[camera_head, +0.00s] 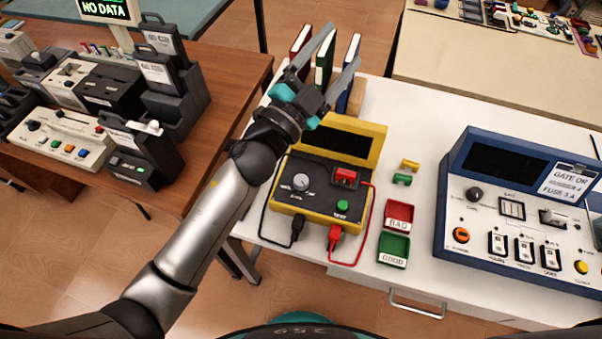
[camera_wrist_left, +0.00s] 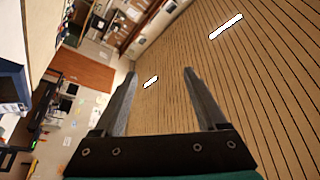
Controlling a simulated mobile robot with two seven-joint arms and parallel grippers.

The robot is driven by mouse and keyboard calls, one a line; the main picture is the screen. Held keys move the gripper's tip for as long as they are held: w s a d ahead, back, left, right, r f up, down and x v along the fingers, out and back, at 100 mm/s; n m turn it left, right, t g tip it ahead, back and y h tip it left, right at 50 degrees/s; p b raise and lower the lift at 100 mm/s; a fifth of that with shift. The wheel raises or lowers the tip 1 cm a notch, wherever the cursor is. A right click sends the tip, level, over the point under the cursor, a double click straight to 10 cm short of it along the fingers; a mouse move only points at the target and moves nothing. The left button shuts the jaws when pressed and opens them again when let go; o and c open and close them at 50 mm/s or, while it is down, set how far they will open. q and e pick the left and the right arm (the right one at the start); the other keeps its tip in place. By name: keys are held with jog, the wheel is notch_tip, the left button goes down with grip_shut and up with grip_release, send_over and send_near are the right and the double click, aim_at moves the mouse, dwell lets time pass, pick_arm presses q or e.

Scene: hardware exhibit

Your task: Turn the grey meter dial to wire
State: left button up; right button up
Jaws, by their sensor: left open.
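A red part (camera_head: 346,175) and a green button (camera_head: 343,205) sit to the dial's right. My left gripper (camera_head: 344,52) is open and empty, raised above and beyond the meter, apart from the dial. In the left wrist view its two fingers (camera_wrist_left: 158,95) are spread, with only the room behind them. My right gripper is not in view.
A red BAD tray (camera_head: 398,209) and a green GOOD tray (camera_head: 394,243) stand right of the meter. A blue console (camera_head: 460,225) is farther right. Upright books (camera_head: 325,55) stand behind the meter. Black and red leads hang at the meter's front.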

pick_arm(q)
jog(key=s+d+r+m+g+h, duration=0.3)
jog(key=s+d+m+g+h, duration=0.45)
jog(key=d+m+g, duration=0.4)
jog(key=m+g+y, duration=0.5)
jog(key=m+y, duration=0.6)
jog(key=y, duration=1)
send_near(301, 179)
notch_tip(301, 179, down, 9)
jog(key=shift+w+a+r, duration=0.1)
jog(key=shift+a+r, duration=0.05)
grip_shut()
